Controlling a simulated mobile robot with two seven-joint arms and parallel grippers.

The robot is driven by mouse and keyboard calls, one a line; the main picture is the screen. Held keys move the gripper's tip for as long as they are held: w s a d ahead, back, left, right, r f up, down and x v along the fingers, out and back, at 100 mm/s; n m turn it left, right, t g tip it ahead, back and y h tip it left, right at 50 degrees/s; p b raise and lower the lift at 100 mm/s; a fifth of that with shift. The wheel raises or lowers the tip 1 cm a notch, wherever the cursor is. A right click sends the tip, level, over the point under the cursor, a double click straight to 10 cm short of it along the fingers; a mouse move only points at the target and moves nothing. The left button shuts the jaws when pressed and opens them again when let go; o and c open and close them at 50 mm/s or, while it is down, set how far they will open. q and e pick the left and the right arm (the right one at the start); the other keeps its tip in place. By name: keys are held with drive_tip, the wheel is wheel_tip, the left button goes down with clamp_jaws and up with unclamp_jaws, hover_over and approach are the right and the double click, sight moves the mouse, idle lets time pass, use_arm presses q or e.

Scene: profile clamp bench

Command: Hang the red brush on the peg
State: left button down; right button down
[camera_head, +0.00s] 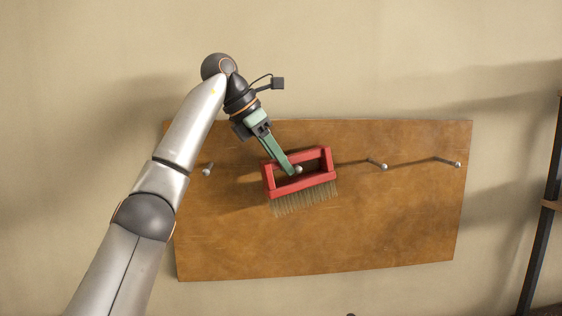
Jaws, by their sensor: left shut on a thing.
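The red brush (317,181) has a red frame-like handle around an opening and pale bristles pointing down. It is in front of the brown board and tilted, its right side higher. My left gripper (287,167), with green fingers, comes from the upper left and is shut on the brush's handle at its upper left part. A peg's round grey tip (298,170) shows within the handle's opening, just right of the fingertips. I cannot tell from this view how far the peg reaches through the opening. My right gripper is not in view.
The brown board (330,240) is on a beige wall. Other grey pegs stick out of it: one at the left (207,171) beside my arm, one right of the brush (383,166), one at the far right (457,164). A dark shelf frame (543,230) stands at the right edge.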

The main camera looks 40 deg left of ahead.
use_arm(q)
drive_tip(key=shift+r, duration=0.1)
drive_tip(key=c, duration=0.7)
unclamp_jaws()
drive_tip(key=shift+a, duration=0.1)
drive_tip(key=shift+o, duration=0.7)
drive_tip(key=v, duration=1.2)
drive_tip(key=shift+s, duration=0.2)
drive_tip(key=shift+r, duration=0.15)
